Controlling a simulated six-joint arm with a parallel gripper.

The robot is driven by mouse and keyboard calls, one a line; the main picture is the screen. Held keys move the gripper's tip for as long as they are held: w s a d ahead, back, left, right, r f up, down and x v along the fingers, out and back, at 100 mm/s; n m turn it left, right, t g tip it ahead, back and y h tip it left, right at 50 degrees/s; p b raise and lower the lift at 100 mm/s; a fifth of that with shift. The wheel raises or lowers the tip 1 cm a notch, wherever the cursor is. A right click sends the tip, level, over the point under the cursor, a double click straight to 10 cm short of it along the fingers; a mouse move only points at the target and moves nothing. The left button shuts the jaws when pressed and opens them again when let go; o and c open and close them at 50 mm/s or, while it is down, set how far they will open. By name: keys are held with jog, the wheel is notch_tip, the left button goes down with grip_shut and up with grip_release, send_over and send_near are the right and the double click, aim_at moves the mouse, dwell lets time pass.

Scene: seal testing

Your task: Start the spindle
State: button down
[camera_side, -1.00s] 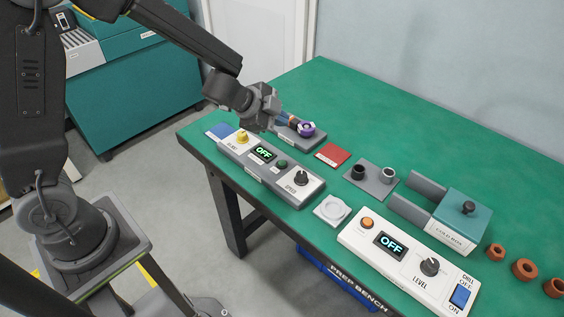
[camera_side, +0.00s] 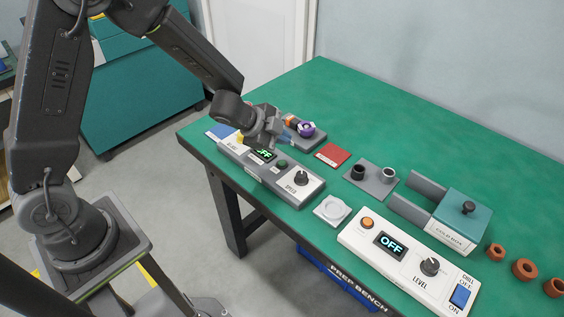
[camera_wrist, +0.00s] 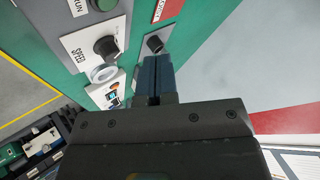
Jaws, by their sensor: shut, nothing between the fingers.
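The grey control box (camera_side: 243,170) lies along the bench's left edge. It carries a yellow knob (camera_side: 239,138), a display (camera_side: 264,155) partly hidden by my wrist, a green button (camera_side: 282,164) and a black SPEED knob (camera_side: 301,177). Behind it, a grey base bears a purple part (camera_side: 307,129) and an orange part (camera_side: 290,121). My gripper (camera_side: 286,140) is shut and empty, above and behind the green button, apart from it. In the wrist view, its blue fingertips (camera_wrist: 154,62) are together; the green button (camera_wrist: 103,4) and SPEED knob (camera_wrist: 107,47) show at left.
A white box (camera_side: 372,262) at front right reads OFF. The bench's back is clear.

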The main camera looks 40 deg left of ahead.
aim_at(282, 165)
jog(key=shift+f, duration=2.6)
jog(key=shift+f, duration=0.4)
jog(key=shift+f, duration=0.4)
dwell(0.4)
jog(key=shift+r, duration=0.8)
jog(key=shift+r, duration=2.55)
